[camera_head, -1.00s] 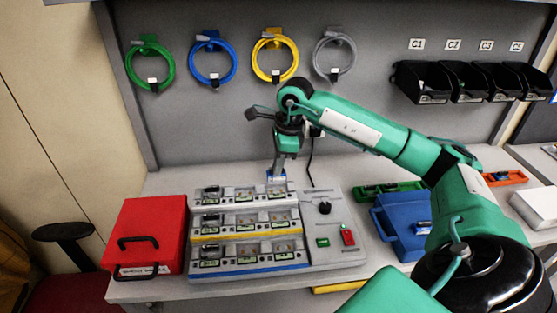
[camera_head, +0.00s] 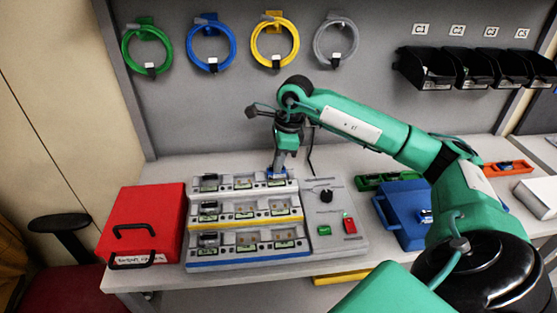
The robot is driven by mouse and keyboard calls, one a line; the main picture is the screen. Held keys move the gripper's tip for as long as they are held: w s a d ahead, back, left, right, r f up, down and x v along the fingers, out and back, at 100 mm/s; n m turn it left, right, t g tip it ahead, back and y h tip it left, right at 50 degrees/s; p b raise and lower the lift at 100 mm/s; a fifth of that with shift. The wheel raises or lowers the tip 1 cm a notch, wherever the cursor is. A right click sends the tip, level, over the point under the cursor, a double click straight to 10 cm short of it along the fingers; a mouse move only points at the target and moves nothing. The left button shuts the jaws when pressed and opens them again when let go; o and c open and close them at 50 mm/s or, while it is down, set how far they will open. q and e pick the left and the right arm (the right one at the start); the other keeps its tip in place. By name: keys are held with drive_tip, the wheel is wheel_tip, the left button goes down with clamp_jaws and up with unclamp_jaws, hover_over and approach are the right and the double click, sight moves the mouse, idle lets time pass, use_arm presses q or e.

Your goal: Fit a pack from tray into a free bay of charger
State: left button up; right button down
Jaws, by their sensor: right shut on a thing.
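The charger (camera_head: 250,222) stands on the bench with three stepped rows of bays, edged white, yellow and blue. Dark packs sit in the left bays of the rows; several other bays look empty. My right gripper (camera_head: 277,170) points down over the right end of the back row, shut on a small blue-topped pack (camera_head: 276,174). The pack is at the back row's right bay; I cannot tell whether it is seated. The blue tray (camera_head: 399,228) lies right of the charger, partly behind my arm, with a blue pack (camera_head: 424,215) in it. My left gripper is not in view.
A red case (camera_head: 146,215) stands left of the charger. A green tray (camera_head: 372,181) and an orange tray (camera_head: 508,167) lie further back on the right. Coiled cables hang on the back panel, and black bins (camera_head: 428,70) are at upper right.

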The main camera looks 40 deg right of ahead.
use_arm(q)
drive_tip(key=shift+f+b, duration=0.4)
use_arm(e)
drive_tip(key=shift+f, duration=0.35)
drive_tip(key=c, duration=1.4)
unclamp_jaws()
